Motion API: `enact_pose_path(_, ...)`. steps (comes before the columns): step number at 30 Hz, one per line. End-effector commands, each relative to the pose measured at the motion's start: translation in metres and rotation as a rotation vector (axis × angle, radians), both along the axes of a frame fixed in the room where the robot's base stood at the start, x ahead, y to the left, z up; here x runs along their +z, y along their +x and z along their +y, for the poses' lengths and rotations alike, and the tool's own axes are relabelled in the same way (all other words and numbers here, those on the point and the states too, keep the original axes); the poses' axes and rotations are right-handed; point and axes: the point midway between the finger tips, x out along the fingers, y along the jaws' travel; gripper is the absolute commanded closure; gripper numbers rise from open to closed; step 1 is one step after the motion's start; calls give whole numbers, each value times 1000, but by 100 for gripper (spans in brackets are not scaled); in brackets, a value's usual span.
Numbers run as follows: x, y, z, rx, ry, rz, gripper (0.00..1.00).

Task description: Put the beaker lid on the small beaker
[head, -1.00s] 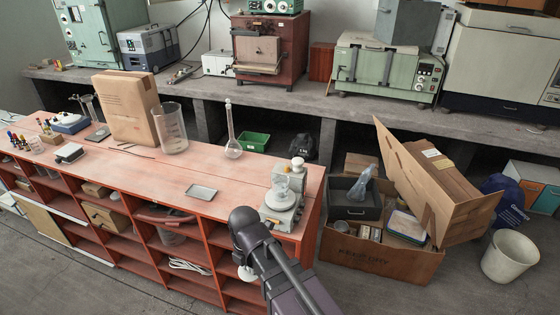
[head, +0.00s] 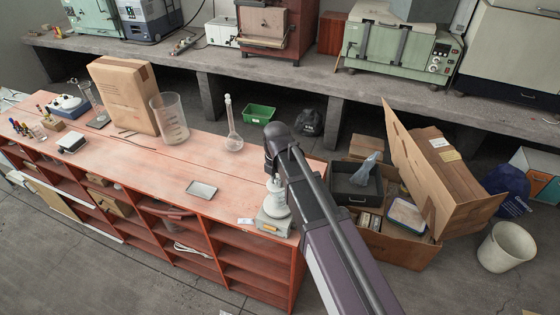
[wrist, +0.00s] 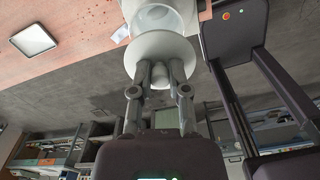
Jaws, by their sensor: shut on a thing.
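My gripper (wrist: 160,76) is shut on the knob of the white, round beaker lid (wrist: 158,49). In the wrist view the small clear beaker (wrist: 158,17) shows just past the lid's edge, and the lid overlaps part of it. I cannot tell whether lid and beaker touch. In the head view my gripper (head: 273,169) is above the balance (head: 273,226) at the bench's right end. My arm hides much of the lid and beaker there.
A metal tray (head: 201,190) lies left of the balance on the red bench (head: 150,180). Farther back stand a round-bottomed flask (head: 233,138), a large beaker (head: 171,122) and a cardboard box (head: 126,95). An open carton (head: 398,248) stands right of the bench.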

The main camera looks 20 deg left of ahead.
Motion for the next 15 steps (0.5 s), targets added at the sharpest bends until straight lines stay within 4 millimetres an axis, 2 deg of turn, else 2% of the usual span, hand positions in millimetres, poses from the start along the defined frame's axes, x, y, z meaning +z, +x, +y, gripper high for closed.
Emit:
enact_pose_path(3,6,6,-1,0,0,0,100)
enact_pose_path(15,5,7,-1,1,0,0,100)
